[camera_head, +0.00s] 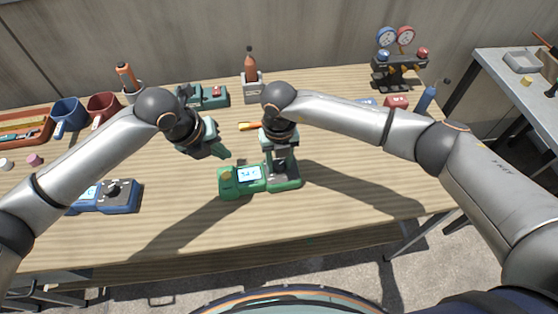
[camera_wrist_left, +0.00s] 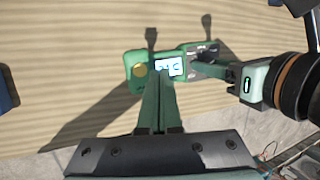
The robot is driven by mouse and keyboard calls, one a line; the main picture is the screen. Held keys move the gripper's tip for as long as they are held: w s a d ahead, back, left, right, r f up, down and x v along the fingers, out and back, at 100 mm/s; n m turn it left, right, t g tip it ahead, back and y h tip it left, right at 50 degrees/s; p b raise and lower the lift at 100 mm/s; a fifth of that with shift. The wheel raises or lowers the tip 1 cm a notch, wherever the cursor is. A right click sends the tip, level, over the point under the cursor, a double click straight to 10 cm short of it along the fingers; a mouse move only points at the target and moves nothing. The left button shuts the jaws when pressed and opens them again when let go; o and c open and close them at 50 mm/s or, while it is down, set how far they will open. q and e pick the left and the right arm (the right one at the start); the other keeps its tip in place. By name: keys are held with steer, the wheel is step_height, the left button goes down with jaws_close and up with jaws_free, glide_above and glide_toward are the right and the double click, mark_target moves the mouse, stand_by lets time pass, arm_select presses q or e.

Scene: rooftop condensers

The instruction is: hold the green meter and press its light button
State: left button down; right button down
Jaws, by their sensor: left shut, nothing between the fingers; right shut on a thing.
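The green meter (camera_head: 228,190) lies on the workbench near its front edge, with its screen lit pale blue. A round yellow button sits on its left end; it also shows in the left wrist view (camera_wrist_left: 139,70). My right gripper (camera_head: 282,176) is shut on the meter's right part, around the dark dial area. My left gripper (camera_head: 224,155) is shut and empty, with its fingertips above and behind the meter's left end. In the left wrist view, the left fingers (camera_wrist_left: 160,88) point at the meter and overlap its lower edge near the screen; contact cannot be told.
A blue meter (camera_head: 122,196) lies to the left, partly behind my left arm. A teal device (camera_head: 212,97), an orange-handled tool (camera_head: 249,126) and a bottle holder (camera_head: 252,88) stand behind. Gauges (camera_head: 398,68) are at the back right. Bench right of the meter is clear.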

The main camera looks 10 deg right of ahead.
mark_target(224, 181)
arm_select(q)
steer(key=shift+s+a+f+m+t+h, duration=0.2)
steer(key=shift+f+t+h, duration=0.35)
steer(key=shift+f, duration=0.45)
steer(key=shift+s+a+f+m+t+h, duration=0.2)
steer(key=shift+f+t+h, duration=0.35)
steer(key=shift+f, duration=0.45)
steer(key=shift+s+a+f+m+t+h, duration=0.1)
steer(key=shift+a+f+m+t+h, duration=0.25)
steer(key=shift+f+t, duration=0.5)
steer(key=shift+d+f, duration=0.1)
steer(key=shift+f, duration=0.2)
steer(key=shift+f, duration=0.35)
stand_by(0.6)
steer(key=shift+r, duration=0.5)
